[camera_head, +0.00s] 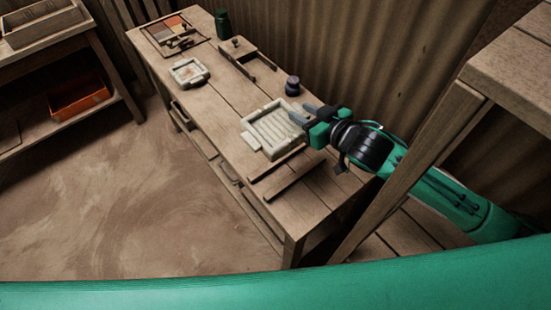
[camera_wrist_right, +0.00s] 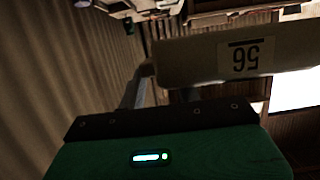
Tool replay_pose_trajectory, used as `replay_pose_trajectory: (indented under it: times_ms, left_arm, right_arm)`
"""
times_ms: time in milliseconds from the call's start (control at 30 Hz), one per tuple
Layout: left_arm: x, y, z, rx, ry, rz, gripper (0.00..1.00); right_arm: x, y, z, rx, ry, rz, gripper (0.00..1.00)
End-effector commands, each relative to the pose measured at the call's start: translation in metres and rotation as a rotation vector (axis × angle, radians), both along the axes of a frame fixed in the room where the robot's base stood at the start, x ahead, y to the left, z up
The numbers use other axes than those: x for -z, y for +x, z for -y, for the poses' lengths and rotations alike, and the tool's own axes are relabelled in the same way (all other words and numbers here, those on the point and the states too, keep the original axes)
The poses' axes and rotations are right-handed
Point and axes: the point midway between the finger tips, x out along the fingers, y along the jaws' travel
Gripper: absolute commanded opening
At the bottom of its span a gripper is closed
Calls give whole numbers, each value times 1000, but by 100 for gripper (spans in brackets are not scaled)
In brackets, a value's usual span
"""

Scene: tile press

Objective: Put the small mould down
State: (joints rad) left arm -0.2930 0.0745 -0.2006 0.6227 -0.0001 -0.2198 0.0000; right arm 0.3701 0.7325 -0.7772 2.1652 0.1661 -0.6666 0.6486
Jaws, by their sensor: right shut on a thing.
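A pale mould (camera_head: 268,133) with a ridged inside is at the near part of the wooden bench (camera_head: 215,108). My right gripper (camera_head: 301,116) is shut on its right-hand rim. In the right wrist view the mould's pale side (camera_wrist_right: 200,58) fills the space ahead of the gripper, with an upside-down "56" on it. The mould looks about level; whether its underside touches the bench is hidden. A second pale mould (camera_head: 189,71) sits farther back on the bench, apart from the gripper. My left gripper is not in view.
Wooden strips (camera_head: 294,178) lie in front of the held mould. A dark round pot (camera_head: 292,85) stands behind it. A wooden frame (camera_head: 237,49), a green jar (camera_head: 222,22) and a tile board (camera_head: 175,34) are farther back. A corrugated wall borders the bench; a wooden post stands at right.

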Motion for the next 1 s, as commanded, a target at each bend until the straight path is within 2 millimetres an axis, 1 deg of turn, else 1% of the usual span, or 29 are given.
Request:
replay_pose_trajectory:
  times_ms: [67, 167, 333, 500, 600, 700, 867, 1000]
  left_arm:
    - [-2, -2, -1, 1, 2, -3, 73]
    - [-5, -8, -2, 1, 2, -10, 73]
    - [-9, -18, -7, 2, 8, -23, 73]
    - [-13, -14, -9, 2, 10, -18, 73]
    - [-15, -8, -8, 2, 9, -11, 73]
    - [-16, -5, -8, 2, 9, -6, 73]
    - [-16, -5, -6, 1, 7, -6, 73]
    - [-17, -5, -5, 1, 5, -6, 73]
  right_arm:
    - [12, -1, -1, -2, 1, -3, 0]
    - [35, -1, -1, -1, 1, -6, 0]
    - [78, -2, -1, -1, 2, -5, 0]
    - [119, -2, -1, -1, 3, -4, 0]
    - [138, -2, -1, -1, 2, -1, 0]
    - [150, -1, -1, -1, 4, 0, 0]
    - [161, -1, -1, 0, 3, 0, 0]
    - [180, -2, -1, -1, 3, -1, 0]
